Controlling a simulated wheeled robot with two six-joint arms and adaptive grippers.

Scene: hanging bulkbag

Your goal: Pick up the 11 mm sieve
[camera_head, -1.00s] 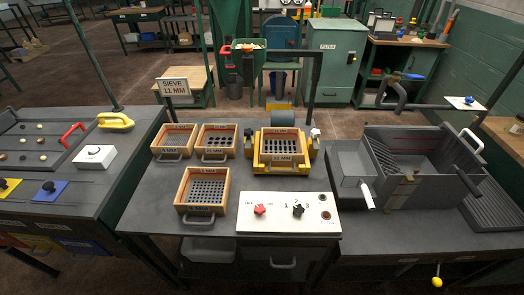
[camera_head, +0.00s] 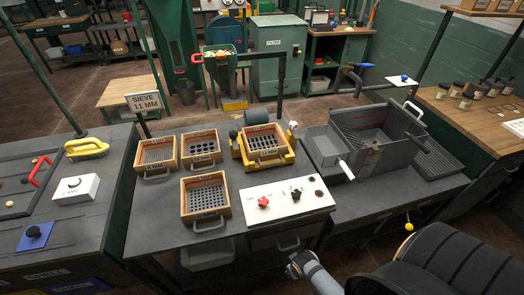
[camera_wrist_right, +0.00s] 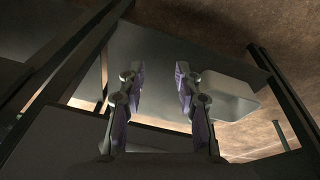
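Several wooden-framed sieves with metal handles stand on the grey table. A fine sieve (camera_head: 157,153) is at the back left, and a sieve with larger holes (camera_head: 200,146) is beside it. A sieve with many round holes (camera_head: 205,198) is in front. Another sieve (camera_head: 264,141) sits in the yellow shaker (camera_head: 243,156). Their small labels are too blurred to read surely. A sign (camera_head: 145,100) behind them reads "SIEVE 11 MM". My right gripper (camera_head: 292,266) is low at the table's front edge, apart from the sieves. Its fingers (camera_wrist_right: 160,85) are spread and empty in the wrist view. My left gripper is out of view.
A white control panel (camera_head: 285,202) with red and black knobs lies right of the front sieve. A grey open box (camera_head: 365,140) stands farther right. A side bench (camera_head: 60,220) is at left. A grey tray (camera_head: 207,255) hangs under the table front.

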